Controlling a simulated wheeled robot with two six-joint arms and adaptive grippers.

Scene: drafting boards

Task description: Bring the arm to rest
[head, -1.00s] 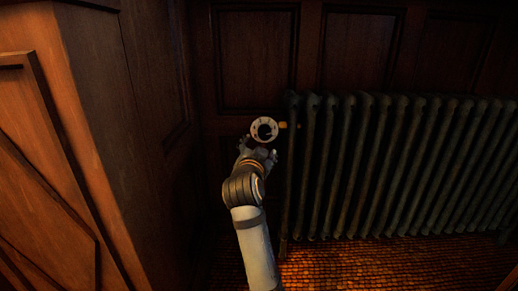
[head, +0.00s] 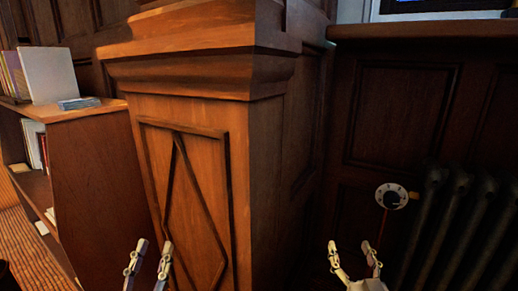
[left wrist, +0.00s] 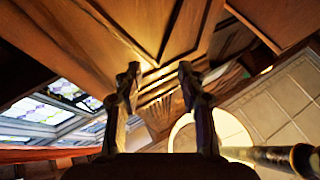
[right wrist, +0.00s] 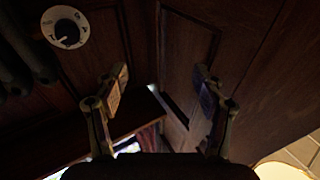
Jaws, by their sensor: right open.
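My right gripper (head: 357,255) is at the bottom of the head view, open and empty, its fingers pointing up in front of the dark panelling. Its spread fingers also show in the right wrist view (right wrist: 160,88). My left gripper (head: 149,260) stands further left at the bottom edge, open, with nothing between its fingers; they also show in the left wrist view (left wrist: 158,85). A round white dial with a dark knob (head: 391,196) is on the radiator, up and right of my right gripper and apart from it. The dial also shows in the right wrist view (right wrist: 65,27).
A wooden pillar (head: 200,120) with a diamond-panelled face stands behind both grippers. The dark radiator (head: 455,220) is at the right. A low bookshelf (head: 95,170) with books stands at the left. The space around both grippers looks clear.

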